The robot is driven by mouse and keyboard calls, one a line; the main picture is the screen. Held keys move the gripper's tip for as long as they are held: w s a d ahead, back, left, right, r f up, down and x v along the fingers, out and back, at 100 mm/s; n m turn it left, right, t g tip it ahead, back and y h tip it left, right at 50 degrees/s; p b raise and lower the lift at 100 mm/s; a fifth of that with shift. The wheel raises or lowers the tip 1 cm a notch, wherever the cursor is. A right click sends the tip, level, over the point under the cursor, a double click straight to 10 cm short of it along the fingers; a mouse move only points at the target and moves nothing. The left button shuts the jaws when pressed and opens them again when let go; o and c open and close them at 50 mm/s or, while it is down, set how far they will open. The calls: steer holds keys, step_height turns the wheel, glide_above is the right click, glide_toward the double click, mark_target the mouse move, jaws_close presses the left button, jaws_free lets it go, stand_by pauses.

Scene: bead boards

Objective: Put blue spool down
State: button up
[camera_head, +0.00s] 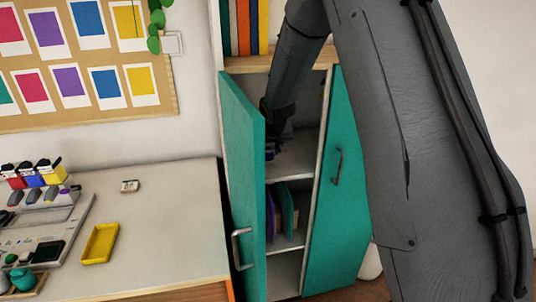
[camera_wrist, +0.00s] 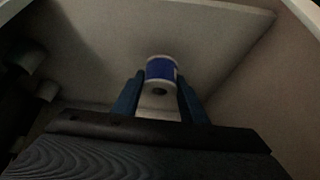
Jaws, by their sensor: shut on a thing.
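The blue spool (camera_wrist: 161,70) has a blue band and pale ends, with a dark hole in the end facing me in the wrist view. My gripper (camera_wrist: 160,84) is shut on it, one blue finger on each side. In the head view, my gripper (camera_head: 270,146) reaches into the upper compartment of the teal cabinet, partly hidden by the left door (camera_head: 243,165). A pale shelf (camera_head: 295,158) lies under it. I cannot tell whether the spool touches the shelf.
Both cabinet doors stand open, the right door (camera_head: 338,200) beside my arm. Purple and teal upright items (camera_head: 288,212) fill part of the lower compartment. A desk (camera_head: 170,240) with a yellow tray (camera_head: 100,243) is at left. The wrist view shows dim pale walls around the spool.

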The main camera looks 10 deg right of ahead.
steer(key=shift+f, duration=0.85)
steer(key=shift+w+f, duration=0.2)
steer(key=shift+f, duration=0.15)
steer(key=o, duration=1.1)
